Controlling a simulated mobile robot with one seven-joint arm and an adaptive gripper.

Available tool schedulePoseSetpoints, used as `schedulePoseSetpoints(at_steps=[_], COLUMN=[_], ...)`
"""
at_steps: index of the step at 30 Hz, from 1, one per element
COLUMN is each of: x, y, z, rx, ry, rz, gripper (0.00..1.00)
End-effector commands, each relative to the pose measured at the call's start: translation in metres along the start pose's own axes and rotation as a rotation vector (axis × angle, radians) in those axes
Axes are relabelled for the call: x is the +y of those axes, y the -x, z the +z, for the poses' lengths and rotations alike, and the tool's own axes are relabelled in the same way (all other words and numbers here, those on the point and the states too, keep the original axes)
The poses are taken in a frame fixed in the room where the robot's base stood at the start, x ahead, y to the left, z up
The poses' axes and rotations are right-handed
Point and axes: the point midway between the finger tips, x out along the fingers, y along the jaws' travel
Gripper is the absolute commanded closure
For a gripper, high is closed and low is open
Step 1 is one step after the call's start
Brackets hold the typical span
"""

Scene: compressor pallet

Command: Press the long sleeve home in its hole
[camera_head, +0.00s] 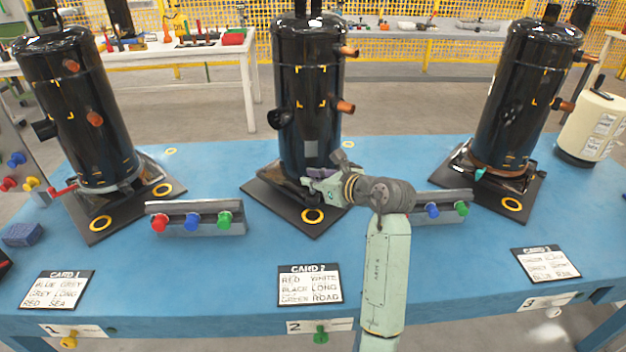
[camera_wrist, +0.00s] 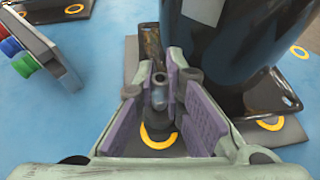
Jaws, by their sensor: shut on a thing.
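My gripper (camera_head: 318,184) is low at the front right foot of the middle black compressor (camera_head: 308,100). In the wrist view its purple-padded fingers (camera_wrist: 160,85) close around a small grey, upright-looking cylinder, which I take to be the long sleeve (camera_wrist: 160,98). A dark round piece shows below it. The hole and the sleeve's lower end are hidden, so I cannot tell how deep the sleeve sits. The compressor stands on a dark base plate (camera_head: 262,194) with a yellow ring (camera_head: 310,214) at its front corner. The compressor body is close to the right finger in the wrist view.
Two more compressors (camera_head: 75,110) (camera_head: 525,90) stand left and right on the blue table. A rack with red, blue and green plugs (camera_head: 195,218) lies left, another (camera_head: 440,206) right. Cards (camera_head: 310,286) lie in front. Clear blue table lies between them.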

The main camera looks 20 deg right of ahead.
Motion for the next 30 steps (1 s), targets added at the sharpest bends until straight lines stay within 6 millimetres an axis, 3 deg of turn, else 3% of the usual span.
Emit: schedulePoseSetpoints(at_steps=[24,25,30], x=[0.000,0.000,0.000], y=[-0.008,-0.008,-0.008], z=[-0.020,-0.020,-0.020], rx=[0.000,0.000,0.002], ry=[-0.001,-0.001,-0.001], rz=[0.000,0.000,0.000], gripper=[1.00,0.89,0.78])
